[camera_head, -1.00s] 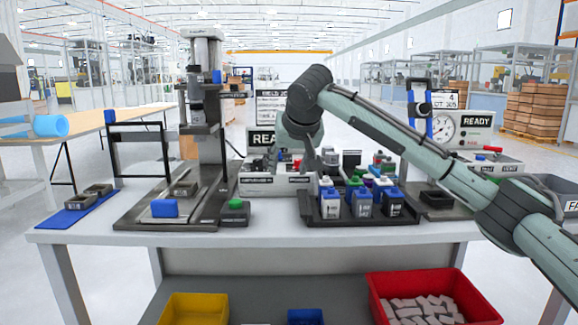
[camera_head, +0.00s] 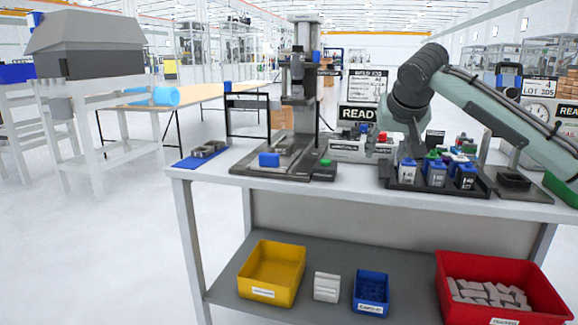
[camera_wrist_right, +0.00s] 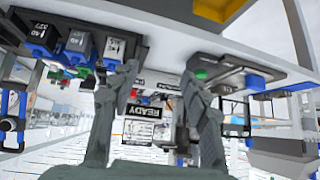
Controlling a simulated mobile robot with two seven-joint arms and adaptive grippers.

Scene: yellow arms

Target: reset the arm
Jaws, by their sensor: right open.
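My right arm reaches in from the right in the head view, bent over the workbench (camera_head: 350,190). Its gripper (camera_head: 412,143) hangs above the back of the bench, by the black tray (camera_head: 425,190) of blue-capped bottles (camera_head: 437,174). The fingers are small and partly lost against the clutter there. In the right wrist view the gripper (camera_wrist_right: 160,74) shows two fingers spread apart with nothing held between them. The bottles (camera_wrist_right: 76,45) appear beyond the left finger. My left gripper is in neither view.
A press stand (camera_head: 302,85) with a blue block (camera_head: 269,159) on its base stands left of the tray. The READY sign (camera_head: 357,113) is behind. A yellow bin (camera_head: 271,272), blue bin (camera_head: 371,290) and red bin (camera_head: 500,300) sit on the lower shelf.

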